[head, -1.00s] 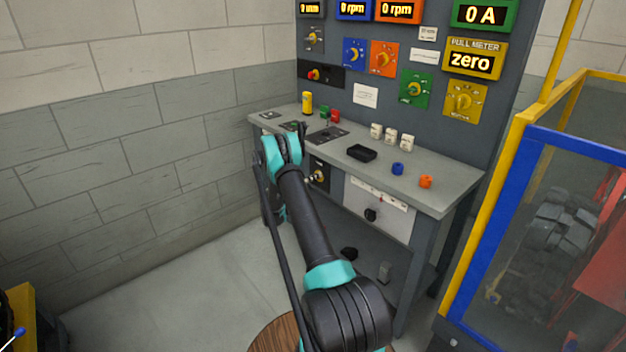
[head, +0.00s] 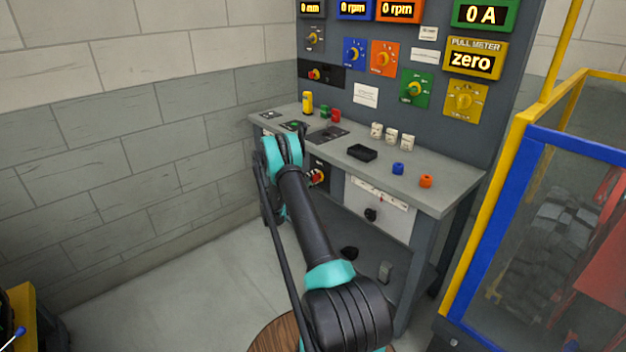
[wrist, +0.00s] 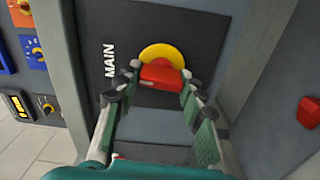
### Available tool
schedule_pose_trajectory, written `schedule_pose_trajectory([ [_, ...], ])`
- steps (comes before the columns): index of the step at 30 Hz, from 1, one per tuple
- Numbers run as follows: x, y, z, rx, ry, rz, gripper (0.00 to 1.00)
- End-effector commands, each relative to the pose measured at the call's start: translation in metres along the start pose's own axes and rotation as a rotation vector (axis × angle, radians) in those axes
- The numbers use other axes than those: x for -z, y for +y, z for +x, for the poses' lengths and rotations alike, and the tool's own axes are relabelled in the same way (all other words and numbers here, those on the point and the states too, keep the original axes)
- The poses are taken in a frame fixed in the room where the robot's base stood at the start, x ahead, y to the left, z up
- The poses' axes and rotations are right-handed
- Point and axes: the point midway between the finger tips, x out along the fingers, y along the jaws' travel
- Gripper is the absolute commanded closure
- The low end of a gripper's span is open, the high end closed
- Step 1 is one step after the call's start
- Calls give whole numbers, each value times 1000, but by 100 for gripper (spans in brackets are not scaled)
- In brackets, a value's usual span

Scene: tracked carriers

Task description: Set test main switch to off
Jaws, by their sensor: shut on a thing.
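The main switch is a red handle (wrist: 160,76) on a yellow disc (wrist: 163,52), set in a dark panel (wrist: 205,35) lettered MAIN. In the wrist view my gripper (wrist: 158,82) has its fingertips on both sides of the red handle and is shut on it. In the head view the main switch (head: 317,177) shows red and yellow under the bench top, just right of my arm. My gripper is hidden behind my arm in the head view.
The grey bench top (head: 440,200) above the switch holds a black tray (head: 362,152), a blue knob (head: 398,169) and an orange knob (head: 425,181). A yellow and blue cage (head: 535,125) stands to the right. The floor left of the bench is clear.

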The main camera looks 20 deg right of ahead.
Motion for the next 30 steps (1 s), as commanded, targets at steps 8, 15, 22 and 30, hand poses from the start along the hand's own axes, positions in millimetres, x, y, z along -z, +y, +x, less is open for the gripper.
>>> schedule_pose_trajectory([
  [8, 1, -1, -1, 1, 2, -74, 90],
  [15, 1, -1, -1, 1, 2, -86, 90],
  [22, 1, -1, -2, 2, 2, -85, 90],
  [30, 0, -1, -1, 1, 1, -85, 40],
])
